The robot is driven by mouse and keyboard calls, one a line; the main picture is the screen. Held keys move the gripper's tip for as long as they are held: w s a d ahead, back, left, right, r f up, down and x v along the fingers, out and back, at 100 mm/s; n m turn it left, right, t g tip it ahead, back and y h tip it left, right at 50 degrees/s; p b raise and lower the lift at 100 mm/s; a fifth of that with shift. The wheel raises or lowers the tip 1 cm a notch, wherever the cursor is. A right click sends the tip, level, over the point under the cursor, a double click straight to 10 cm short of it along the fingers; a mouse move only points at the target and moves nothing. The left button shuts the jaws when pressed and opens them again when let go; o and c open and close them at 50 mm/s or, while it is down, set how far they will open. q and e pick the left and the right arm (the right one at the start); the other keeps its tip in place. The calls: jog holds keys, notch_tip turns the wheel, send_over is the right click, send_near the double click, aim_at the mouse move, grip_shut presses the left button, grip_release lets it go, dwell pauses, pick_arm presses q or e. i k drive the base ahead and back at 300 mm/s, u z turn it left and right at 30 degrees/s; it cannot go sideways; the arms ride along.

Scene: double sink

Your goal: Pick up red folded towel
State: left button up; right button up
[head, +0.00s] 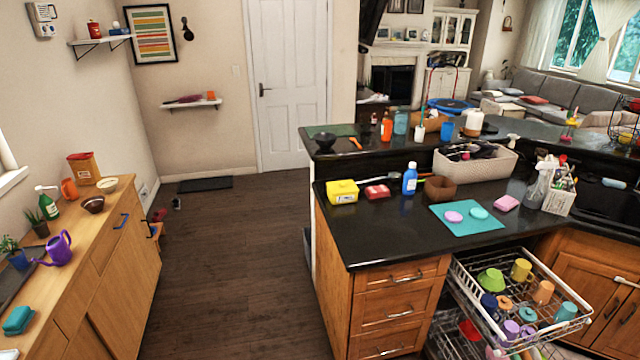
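A small red item (377,191) lies on the black counter (400,235), just right of a yellow box (342,191) and left of a blue bottle (410,179). It is too small to tell for certain whether it is the red folded towel. A teal folded cloth (18,320) lies on the wooden cabinet at the lower left. Neither of my grippers is in view.
A dish rack (520,300) with several cups is pulled out at the lower right. A teal mat (467,219) with two soap-like pieces and a long pale bin (475,168) are on the counter. The dark wooden floor (215,270) between cabinet and counter is clear.

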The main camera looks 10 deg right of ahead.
aim_at(377, 191)
jog(key=u, duration=0.65)
jog(key=i, duration=2.9)
jog(key=z, duration=1.7)
jog(key=i, duration=0.75)
jog(key=z, duration=0.65)
